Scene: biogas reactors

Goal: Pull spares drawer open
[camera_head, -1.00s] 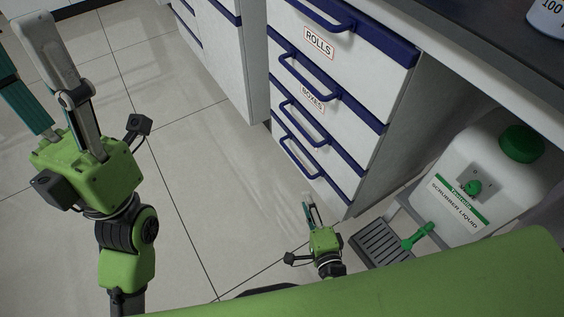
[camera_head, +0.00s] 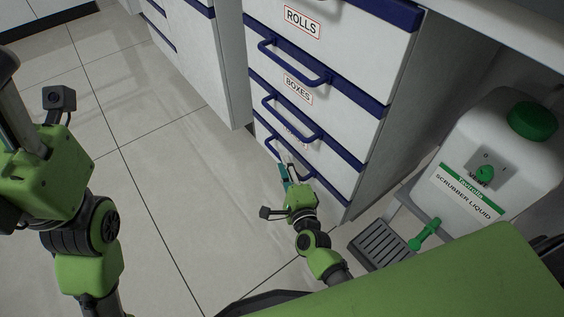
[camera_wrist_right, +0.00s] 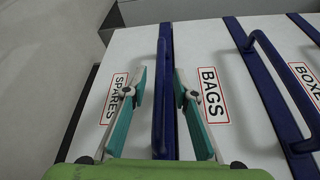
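The spares drawer is the lowest of the white drawers, with a blue top edge, and looks shut. Its front (camera_wrist_right: 128,65) with the SPARES label shows in the right wrist view. Its blue handle (camera_wrist_right: 160,95) runs between the fingers of my right gripper (camera_wrist_right: 160,72), one finger on each side with gaps. That gripper is open. In the head view, my right gripper (camera_head: 284,168) is at the bottom handle (camera_head: 300,162) and partly hides it. My left gripper (camera_head: 10,115) is at the left edge, mostly cut off, far from the drawers.
The BAGS drawer (camera_wrist_right: 228,80) and BOXES drawer (camera_head: 330,100) are above, each with a blue handle. A white scrubber liquid canister (camera_head: 480,160) with a green cap stands right of the cabinet, by a grey grated tray (camera_head: 380,243). Floor left of the cabinet is clear.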

